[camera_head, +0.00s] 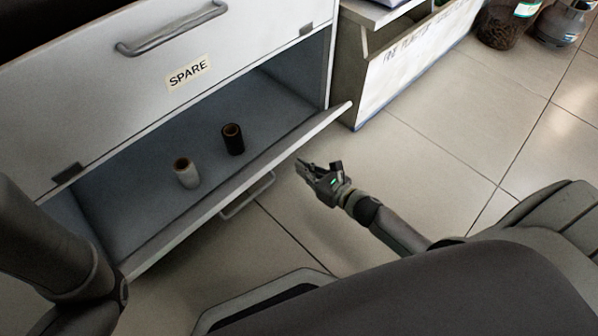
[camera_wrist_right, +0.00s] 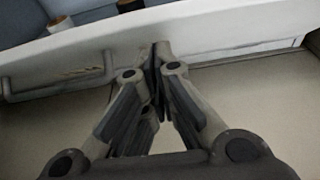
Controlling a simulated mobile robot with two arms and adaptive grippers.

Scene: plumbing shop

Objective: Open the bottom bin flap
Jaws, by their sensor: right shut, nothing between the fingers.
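The bottom bin flap (camera_head: 240,185) hangs tilted outward, open, below the upper flap labelled SPARE (camera_head: 188,72). Its handle (camera_head: 247,195) shows under its outer face, and also at the left of the right wrist view (camera_wrist_right: 60,82). Inside the open bin stand a white roll (camera_head: 187,173) and a dark brown roll (camera_head: 233,139). My right gripper (camera_head: 303,168) is shut and empty, just right of the flap's outer edge. In the right wrist view its fingertips (camera_wrist_right: 157,60) overlap the flap's face; I cannot tell whether they touch. My left gripper is not in view.
A white-sided shelf unit (camera_head: 400,75) with faint lettering stands right of the cabinet. Containers (camera_head: 508,25) stand on the floor at the upper right. The tiled floor (camera_head: 440,130) between is clear.

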